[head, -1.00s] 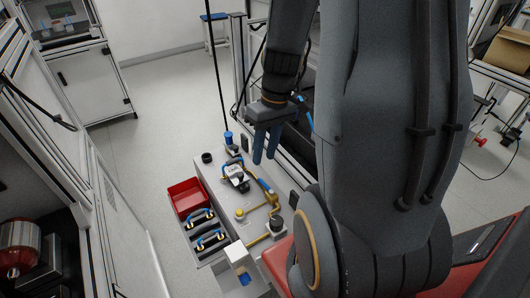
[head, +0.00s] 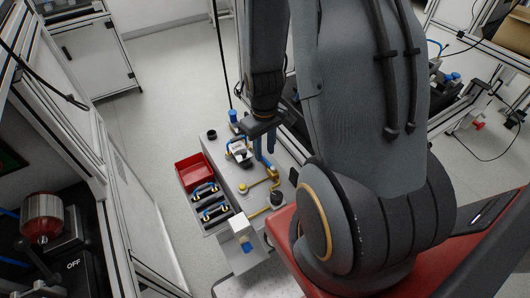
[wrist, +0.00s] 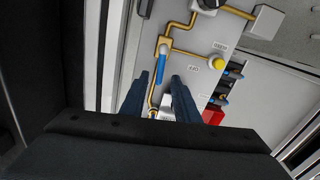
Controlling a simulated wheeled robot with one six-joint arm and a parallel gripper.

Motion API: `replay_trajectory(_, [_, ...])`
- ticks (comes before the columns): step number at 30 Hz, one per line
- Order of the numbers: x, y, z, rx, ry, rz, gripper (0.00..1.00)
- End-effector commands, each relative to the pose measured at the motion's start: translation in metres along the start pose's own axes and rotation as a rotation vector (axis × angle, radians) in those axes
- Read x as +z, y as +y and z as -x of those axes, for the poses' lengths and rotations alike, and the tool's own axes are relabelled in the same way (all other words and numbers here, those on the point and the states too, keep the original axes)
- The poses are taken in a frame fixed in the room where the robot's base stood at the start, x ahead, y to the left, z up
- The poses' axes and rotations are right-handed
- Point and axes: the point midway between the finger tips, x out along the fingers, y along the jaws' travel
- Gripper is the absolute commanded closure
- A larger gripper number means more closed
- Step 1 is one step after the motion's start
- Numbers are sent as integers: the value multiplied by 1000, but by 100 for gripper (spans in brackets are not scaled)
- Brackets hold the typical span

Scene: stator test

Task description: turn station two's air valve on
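In the wrist view, the air valve's blue lever handle (wrist: 160,68) extends down the picture from a yellow fitting (wrist: 165,43) in the yellow pipework of a grey bench-top station. My gripper (wrist: 159,78) is open and empty. Its two dark blue fingers point towards the valve, and the handle appears in the gap between the tips. I cannot tell whether the tips reach the handle's depth; no contact shows. In the head view, my gripper (head: 264,147) points down over the right side of the station, and its fingers partly hide the valve area.
The station top (head: 228,170) also carries a yellow knob (head: 243,188) and a black round part (head: 278,198). A red bin (head: 194,171) and black trays with blue-handled parts (head: 206,198) sit at its left edge. Frame posts stand close behind my arm. Floor is clear left.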

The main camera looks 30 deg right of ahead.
Motion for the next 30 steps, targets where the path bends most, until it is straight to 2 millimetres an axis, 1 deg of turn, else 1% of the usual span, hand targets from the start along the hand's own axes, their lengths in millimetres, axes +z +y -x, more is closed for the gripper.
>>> replay_trajectory(1, [0,0,-6,-1,-2,0,72])
replay_trajectory(4, [0,0,-14,-1,-1,0,72])
replay_trajectory(9, [0,0,-22,0,-1,0,72])
replay_trajectory(19, [0,0,-24,0,1,0,72])
replay_trajectory(24, [0,0,-24,0,1,0,100])
replay_trajectory(30, [0,1,-24,0,1,-22,100])
